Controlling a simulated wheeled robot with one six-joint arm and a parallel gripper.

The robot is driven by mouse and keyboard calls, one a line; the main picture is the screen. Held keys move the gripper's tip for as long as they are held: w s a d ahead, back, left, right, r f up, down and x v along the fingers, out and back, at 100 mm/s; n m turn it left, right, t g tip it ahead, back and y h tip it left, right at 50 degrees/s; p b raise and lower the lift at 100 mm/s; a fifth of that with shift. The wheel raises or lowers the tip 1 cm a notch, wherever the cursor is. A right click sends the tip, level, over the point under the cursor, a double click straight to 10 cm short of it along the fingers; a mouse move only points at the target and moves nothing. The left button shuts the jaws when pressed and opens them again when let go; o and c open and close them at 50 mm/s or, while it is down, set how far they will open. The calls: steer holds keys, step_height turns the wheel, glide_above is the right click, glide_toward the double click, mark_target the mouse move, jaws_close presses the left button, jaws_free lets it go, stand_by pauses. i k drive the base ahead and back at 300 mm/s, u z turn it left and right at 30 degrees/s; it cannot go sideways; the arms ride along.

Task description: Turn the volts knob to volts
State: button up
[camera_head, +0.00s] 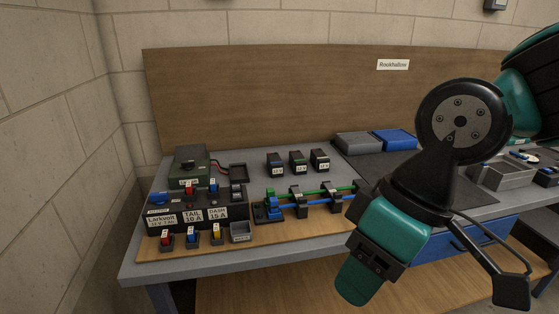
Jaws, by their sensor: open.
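No knob with a readable "volts" mark shows. A black unit (206,219) with a "Larkvolt" label and the labels "TAIL 10 A" and "DASH 15 A" stands at the bench's left. A small blue part (160,198), perhaps a knob, is at its upper left; its setting is too small to read. My gripper (445,280) hangs at the lower right in front of the bench, well to the right of the black unit. It is open.
A green box (190,163) with a red lead stands behind the unit. Coloured blocks and a grey bin (241,232) line the front. Green and blue rails (315,198) lie mid-bench. Three dark blocks stand behind them. Grey and blue trays (395,140) are further right. A wooden board backs the bench.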

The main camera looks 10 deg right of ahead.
mark_target(187, 165)
steer(key=u, duration=0.5)
steer(key=i, duration=1.2)
steer(key=z, duration=0.45)
